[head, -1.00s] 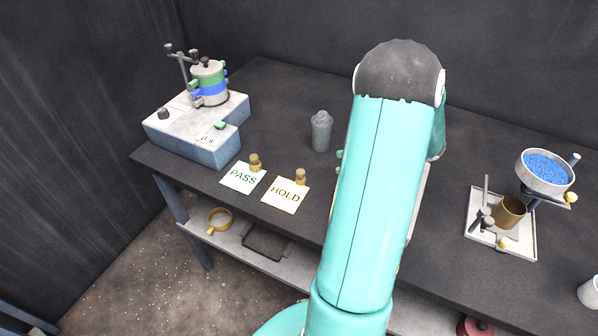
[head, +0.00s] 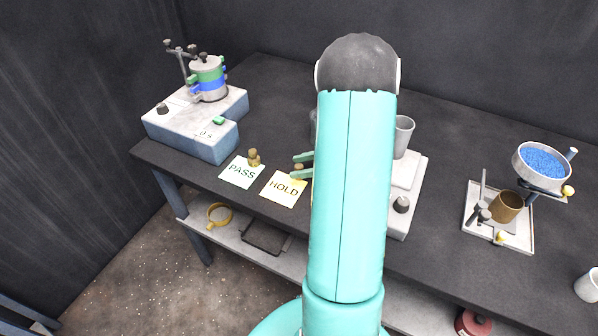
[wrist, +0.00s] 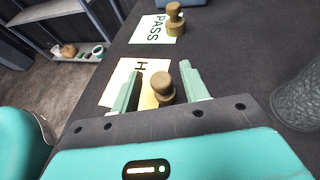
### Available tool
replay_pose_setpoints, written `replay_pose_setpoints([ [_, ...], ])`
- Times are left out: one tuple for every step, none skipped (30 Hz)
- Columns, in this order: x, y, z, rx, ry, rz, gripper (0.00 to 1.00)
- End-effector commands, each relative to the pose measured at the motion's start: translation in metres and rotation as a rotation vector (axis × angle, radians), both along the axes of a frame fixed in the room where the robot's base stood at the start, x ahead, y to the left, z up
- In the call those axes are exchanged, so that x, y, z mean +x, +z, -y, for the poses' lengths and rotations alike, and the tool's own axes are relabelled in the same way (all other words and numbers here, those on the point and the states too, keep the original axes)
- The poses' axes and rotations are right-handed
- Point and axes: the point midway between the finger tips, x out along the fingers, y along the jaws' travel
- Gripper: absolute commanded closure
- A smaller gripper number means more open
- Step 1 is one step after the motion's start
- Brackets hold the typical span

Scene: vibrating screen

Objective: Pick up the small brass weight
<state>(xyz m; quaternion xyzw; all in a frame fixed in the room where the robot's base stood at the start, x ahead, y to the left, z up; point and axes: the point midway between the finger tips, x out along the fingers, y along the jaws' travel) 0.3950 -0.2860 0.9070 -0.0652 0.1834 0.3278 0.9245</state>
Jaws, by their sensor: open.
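Two brass weights with knobs stand on the bench by the paper cards. One brass weight (head: 253,157) stands at the PASS card (head: 242,172) and also shows in the wrist view (wrist: 175,20). The other brass weight (wrist: 163,90) stands at the HOLD card (head: 284,189); in the head view it is mostly hidden by my fingers. I cannot tell which weight is smaller. My gripper (wrist: 159,78) is open, with its green fingers on either side of the HOLD weight in the wrist view. It also shows in the head view (head: 302,165). Finger contact is not visible.
A blue-grey machine (head: 190,135) with a sieve stack stands at the left. A textured grey jar (wrist: 298,98) is right of my gripper. A white scale (head: 411,200) and grey cup (head: 403,136) are partly behind my arm. A blue-filled pan (head: 543,165) is at right.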

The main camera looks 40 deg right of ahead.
Motion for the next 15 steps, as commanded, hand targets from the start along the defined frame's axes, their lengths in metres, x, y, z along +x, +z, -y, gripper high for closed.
replay_pose_setpoints([
  [0.0038,-0.0023,-0.0034,0.000,0.002,-0.001,0.55],
  [0.0051,-0.0031,-0.0043,-0.001,0.001,0.000,0.55],
  [0.0061,-0.0035,-0.0048,-0.001,0.000,0.000,0.55],
  [0.0063,-0.0035,-0.0049,-0.001,0.000,0.000,0.55],
  [0.0063,-0.0036,-0.0047,-0.002,-0.001,0.000,0.55],
  [0.0061,-0.0034,-0.0046,-0.002,-0.001,0.000,0.55],
  [0.0061,-0.0034,-0.0046,-0.002,-0.001,0.000,0.55],
  [0.0060,-0.0033,-0.0046,-0.002,-0.001,0.000,0.55],
  [0.0060,-0.0032,-0.0046,-0.002,-0.001,0.000,0.59],
  [0.0060,-0.0032,-0.0046,-0.002,-0.001,0.000,0.65],
  [0.0060,-0.0032,-0.0046,-0.001,0.000,0.000,0.71],
  [0.0059,-0.0032,-0.0045,-0.001,0.000,0.000,0.79],
  [0.0059,-0.0032,-0.0045,-0.001,0.000,0.000,0.84],
  [0.0059,-0.0032,-0.0045,-0.001,0.000,0.000,0.90],
  [0.0059,-0.0031,-0.0046,-0.001,0.000,0.000,0.98],
])
